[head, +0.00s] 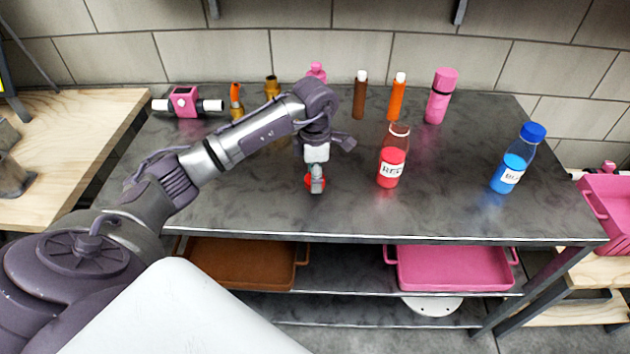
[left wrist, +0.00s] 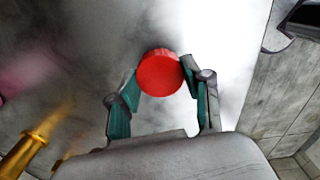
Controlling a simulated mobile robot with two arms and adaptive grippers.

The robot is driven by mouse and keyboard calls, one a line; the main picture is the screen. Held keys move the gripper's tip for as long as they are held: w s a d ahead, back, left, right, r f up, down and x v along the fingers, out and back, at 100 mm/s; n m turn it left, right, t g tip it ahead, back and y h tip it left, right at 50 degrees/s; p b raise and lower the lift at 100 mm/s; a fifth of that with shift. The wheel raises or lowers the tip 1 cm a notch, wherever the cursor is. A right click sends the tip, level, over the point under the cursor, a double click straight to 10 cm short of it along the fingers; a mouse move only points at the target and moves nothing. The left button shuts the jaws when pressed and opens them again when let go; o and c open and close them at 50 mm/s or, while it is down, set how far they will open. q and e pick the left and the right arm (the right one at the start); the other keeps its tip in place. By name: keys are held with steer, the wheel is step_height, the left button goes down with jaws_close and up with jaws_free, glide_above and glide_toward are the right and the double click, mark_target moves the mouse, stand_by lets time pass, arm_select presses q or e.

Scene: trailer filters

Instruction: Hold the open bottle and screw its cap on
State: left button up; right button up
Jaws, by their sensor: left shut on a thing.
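The open bottle (head: 392,158) with red liquid and a white label stands upright on the dark table, without a cap. A red cap (head: 308,182) is at my left gripper (head: 316,186), low over the table's front, left of the bottle. In the left wrist view the red cap (left wrist: 160,73) sits between the fingertips of my left gripper (left wrist: 162,82), which is shut on it. Whether the cap touches the table I cannot tell. My right gripper is in neither view.
A capped blue bottle (head: 511,162) stands at the right. A pink bottle (head: 440,97), orange and brown tubes and brass parts stand along the back. A brown tray (head: 243,262) and a pink tray (head: 452,268) are on the shelf below. The table's front right is clear.

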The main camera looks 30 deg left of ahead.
mark_target(393, 154)
arm_select(q)
steer(key=r, duration=0.2)
steer(key=d+r, duration=0.1)
steer(key=shift+w+d+b, duration=0.1)
steer(key=shift+w+b, duration=0.2)
steer(key=shift+w, duration=0.05)
steer(key=w+d+r+b, duration=0.1)
steer(key=w+d+r, duration=0.3)
steer(key=d, duration=0.5)
step_height(393, 154, up, 2)
steer(key=shift+w+d+r, duration=0.1)
steer(key=shift+w+d, duration=0.05)
steer(key=shift+w, duration=0.15)
